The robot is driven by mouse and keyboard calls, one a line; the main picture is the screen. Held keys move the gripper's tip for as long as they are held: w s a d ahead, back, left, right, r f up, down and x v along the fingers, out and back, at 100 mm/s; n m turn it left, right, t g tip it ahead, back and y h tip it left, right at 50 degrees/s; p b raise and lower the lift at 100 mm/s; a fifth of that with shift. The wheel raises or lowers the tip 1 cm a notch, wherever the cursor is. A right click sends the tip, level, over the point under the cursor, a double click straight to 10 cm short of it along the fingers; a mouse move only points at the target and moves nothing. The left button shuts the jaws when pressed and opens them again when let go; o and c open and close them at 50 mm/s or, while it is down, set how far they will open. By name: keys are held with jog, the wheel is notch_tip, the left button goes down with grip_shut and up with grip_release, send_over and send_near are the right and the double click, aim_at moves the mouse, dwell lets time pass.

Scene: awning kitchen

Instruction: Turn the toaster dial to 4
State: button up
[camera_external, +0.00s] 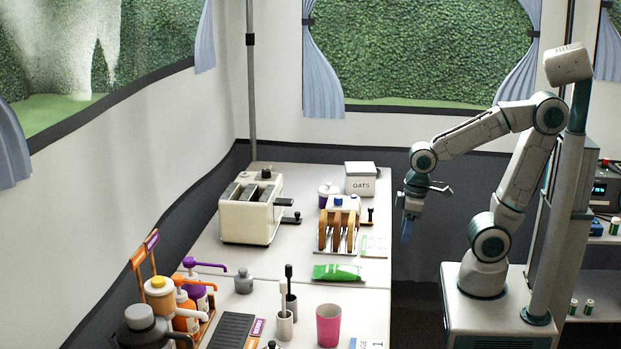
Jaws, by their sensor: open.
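The cream toaster (251,211) stands on the table near the wall, with slots on top and a dark lever (290,217) sticking out on its right side. Its dial is too small to tell in this view, so its setting cannot be read. My gripper (407,232) hangs in the air to the right of the table, pointing down. It is open and well apart from the toaster, with a toast rack and other items between them.
A rack with brown slices (340,229), an OATS box (361,180) and a small lidded jar (328,193) stand right of the toaster. A green packet (337,273), pink cup (328,325) and several pump bottles (160,296) are nearer the front.

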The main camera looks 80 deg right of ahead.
notch_tip(320, 180, up, 14)
jog(key=w+p, duration=0.2)
jog(key=p, duration=0.9)
jog(key=w+d+r+p, duration=0.2)
jog(key=w+r+p, duration=0.4)
jog(key=r, duration=0.3)
jog(key=m+t+p, duration=0.1)
jog(key=t, duration=0.2)
send_over(263, 170)
jog(key=s, duration=0.6)
notch_tip(263, 170, down, 4)
jog(key=shift+h, duration=0.3)
jog(key=p+x, duration=0.1)
jog(key=x, duration=0.5)
jog(key=p+x, duration=0.1)
jog(key=x, duration=0.6)
jog(key=shift+w+a+f+p, duration=0.15)
jog(key=shift+w+a+p, duration=0.05)
jog(key=shift+p, duration=0.2)
jog(key=c, duration=1)
